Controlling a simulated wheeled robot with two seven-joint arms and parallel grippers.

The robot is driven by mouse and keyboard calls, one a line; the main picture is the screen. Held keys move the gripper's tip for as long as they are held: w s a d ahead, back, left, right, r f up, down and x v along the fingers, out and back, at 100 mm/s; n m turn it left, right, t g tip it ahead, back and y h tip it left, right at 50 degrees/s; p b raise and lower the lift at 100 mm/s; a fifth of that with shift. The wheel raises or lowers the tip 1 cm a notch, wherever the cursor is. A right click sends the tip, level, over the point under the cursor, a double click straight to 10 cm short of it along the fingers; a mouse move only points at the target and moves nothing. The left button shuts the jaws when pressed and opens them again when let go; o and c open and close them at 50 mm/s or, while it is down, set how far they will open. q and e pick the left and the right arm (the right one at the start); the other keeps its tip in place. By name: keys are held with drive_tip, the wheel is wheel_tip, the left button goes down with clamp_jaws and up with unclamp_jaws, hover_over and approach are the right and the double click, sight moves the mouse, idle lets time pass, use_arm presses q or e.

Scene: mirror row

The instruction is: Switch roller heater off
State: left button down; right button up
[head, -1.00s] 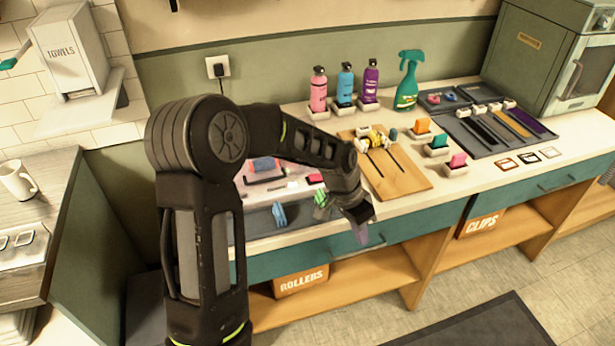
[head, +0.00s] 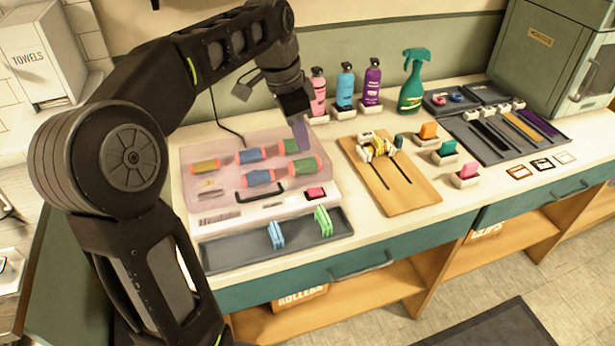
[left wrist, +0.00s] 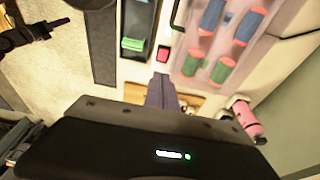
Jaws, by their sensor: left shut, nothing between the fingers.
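The roller heater (head: 236,211) is a pale box with a see-through pinkish cover and several coloured rollers inside, on the left part of the counter. Its red switch (head: 316,193) sits at the right of its front strip, and which way it is set is too small to tell. The switch (left wrist: 163,53) also shows in the left wrist view, just beyond my fingertips. My left gripper (head: 300,138) is shut and empty, its purple fingers pointing down near the heater's back right corner. The fingers (left wrist: 161,88) appear apart from the switch. My right gripper is out of view.
A dark tray (head: 215,254) with blue and green clips lies in front of the heater. Pink, blue and purple bottles (head: 346,85) stand behind and right of my gripper. A wooden board (head: 410,195) lies to the right. A cord (head: 215,110) runs behind the heater.

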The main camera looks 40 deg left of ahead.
use_arm(q)
drive_tip(key=shift+s+d, duration=0.1)
drive_tip(key=p, duration=0.1)
approach(311, 194)
drive_tip(key=x, duration=0.5)
drive_tip(key=shift+w+d+f, duration=0.15)
drive_tip(key=shift+w, duration=0.1)
drive_tip(key=shift+s+f, duration=0.1)
drive_tip(key=shift+f, duration=0.55)
